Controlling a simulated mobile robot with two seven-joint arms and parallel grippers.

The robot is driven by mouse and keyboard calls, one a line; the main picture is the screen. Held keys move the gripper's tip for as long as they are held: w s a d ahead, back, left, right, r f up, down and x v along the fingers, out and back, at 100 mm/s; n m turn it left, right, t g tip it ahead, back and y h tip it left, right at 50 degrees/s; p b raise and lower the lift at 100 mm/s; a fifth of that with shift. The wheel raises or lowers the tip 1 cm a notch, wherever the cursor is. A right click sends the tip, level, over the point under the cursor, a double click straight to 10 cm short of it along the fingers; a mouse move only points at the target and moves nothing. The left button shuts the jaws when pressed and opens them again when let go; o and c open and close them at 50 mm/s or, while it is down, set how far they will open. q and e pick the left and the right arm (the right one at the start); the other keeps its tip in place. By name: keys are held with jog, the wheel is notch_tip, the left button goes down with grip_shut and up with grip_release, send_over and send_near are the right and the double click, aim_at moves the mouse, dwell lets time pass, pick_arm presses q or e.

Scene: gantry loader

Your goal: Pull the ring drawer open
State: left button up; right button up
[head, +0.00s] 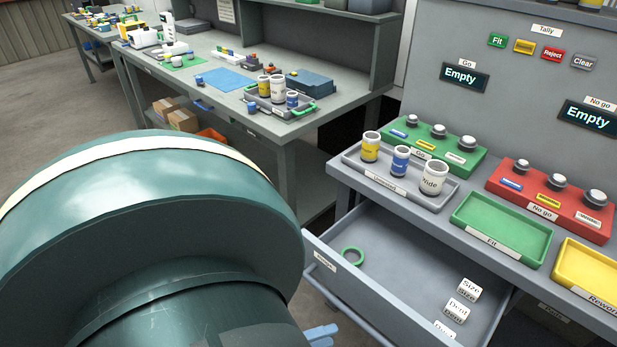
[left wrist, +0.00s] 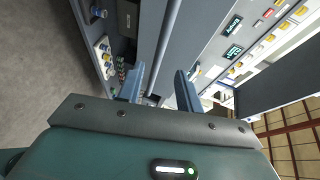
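The ring drawer (head: 400,285) is a grey drawer under the bench top and stands pulled out. It holds a green ring (head: 353,256) and several white labelled pieces. My left gripper (left wrist: 159,70) has blue fingers set apart. In the left wrist view a long grey bar, likely the handle, passes between the fingers with gaps on both sides. In the head view only a bit of blue finger (head: 321,334) shows at the bottom, below the drawer front; my arm hides the rest. My right gripper is in neither view.
On the bench top are a grey tray with three cups (head: 400,160), a green block (head: 430,140), a red block (head: 552,195), a green tray (head: 500,226) and a yellow tray (head: 590,270). Another workbench (head: 220,90) stands behind. Open floor lies at the left.

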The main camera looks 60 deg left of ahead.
pick_arm(q)
jog(key=shift+v, duration=1.6)
jog(key=w+d+r+n+g+y, duration=0.25)
jog(key=w+n+g, duration=0.25)
jog(key=w+n, duration=0.45)
jog(key=s+d+r+n+g, duration=0.5)
jog(key=r+n+g, duration=0.1)
jog(key=n+g, duration=0.15)
jog(key=w+d+f+m+t+h, duration=0.1)
jog(key=w+d+f+t+h, duration=0.2)
jog(key=w+d+f+t, duration=0.2)
jog(key=shift+w+d+f+t+p, duration=0.35)
jog(key=shift+d+t, duration=0.3)
jog(key=shift+t, duration=0.6)
